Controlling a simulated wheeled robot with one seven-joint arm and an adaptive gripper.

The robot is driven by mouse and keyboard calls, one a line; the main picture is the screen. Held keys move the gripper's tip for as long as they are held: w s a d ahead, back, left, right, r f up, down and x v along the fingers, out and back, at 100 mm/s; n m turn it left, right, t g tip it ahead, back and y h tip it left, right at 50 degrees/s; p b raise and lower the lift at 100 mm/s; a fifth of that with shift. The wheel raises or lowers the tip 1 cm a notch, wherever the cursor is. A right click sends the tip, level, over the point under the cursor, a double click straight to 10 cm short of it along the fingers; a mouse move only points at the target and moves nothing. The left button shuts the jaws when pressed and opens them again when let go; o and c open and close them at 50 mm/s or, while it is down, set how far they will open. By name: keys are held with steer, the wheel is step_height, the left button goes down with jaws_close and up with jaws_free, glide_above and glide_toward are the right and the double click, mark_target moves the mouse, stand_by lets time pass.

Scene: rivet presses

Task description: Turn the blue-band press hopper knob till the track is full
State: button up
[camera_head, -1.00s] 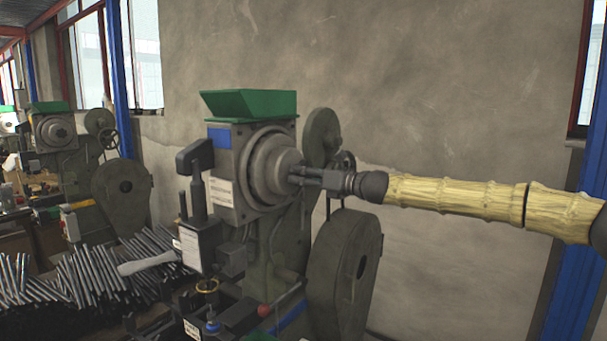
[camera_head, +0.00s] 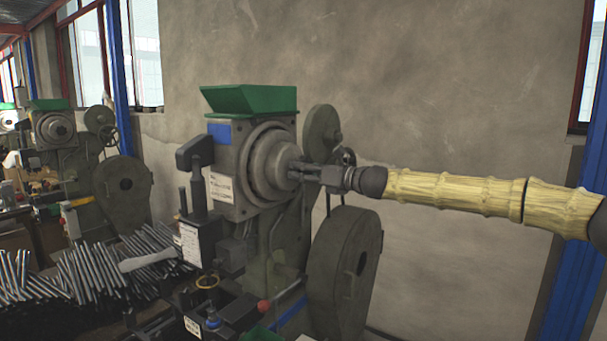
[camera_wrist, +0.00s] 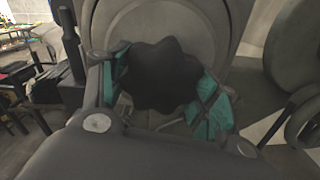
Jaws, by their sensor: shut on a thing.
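The blue-band press (camera_head: 252,225) stands in the middle of the head view, with a blue patch (camera_head: 219,133) on its upper body and a green hopper (camera_head: 250,100) on top. A large round grey drum (camera_head: 268,165) faces my arm. In the wrist view a dark lobed knob (camera_wrist: 167,75) sits at the drum's centre. My gripper (camera_head: 305,171), also in the wrist view (camera_wrist: 167,92), is shut on the knob, with teal finger pads on its left and right sides. The knob is mostly hidden by my fingers in the head view. The track and its fill cannot be made out.
A second similar press (camera_head: 75,165) stands at the far left. Many metal rods (camera_head: 95,270) lie piled at lower left. A large grey wheel (camera_head: 343,265) stands below my arm. The wall behind is bare, with free room at right.

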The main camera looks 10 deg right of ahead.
steer(key=shift+d+f+n+b, duration=0.1)
steer(key=shift+f+n+b, duration=0.15)
steer(key=shift+n+b, duration=0.8)
steer(key=n+b, duration=0.4)
steer(key=b, duration=0.1)
steer(key=shift+w, duration=0.1)
steer(key=n+b, duration=0.6)
steer(key=shift+d+r+n, duration=0.1)
steer(key=shift+n, duration=0.15)
steer(key=n+b, duration=0.3)
steer(key=shift+n, duration=0.3)
steer(key=n+b, duration=0.3)
steer(key=shift+r+n, duration=0.1)
steer(key=shift+n, duration=0.2)
steer(key=n+b, duration=0.1)
steer(key=n, duration=0.1)
steer(key=n+b, duration=0.1)
steer(key=n, duration=0.1)
steer(key=n+b, duration=0.2)
steer(key=shift+r, duration=0.3)
steer(key=o, duration=1)
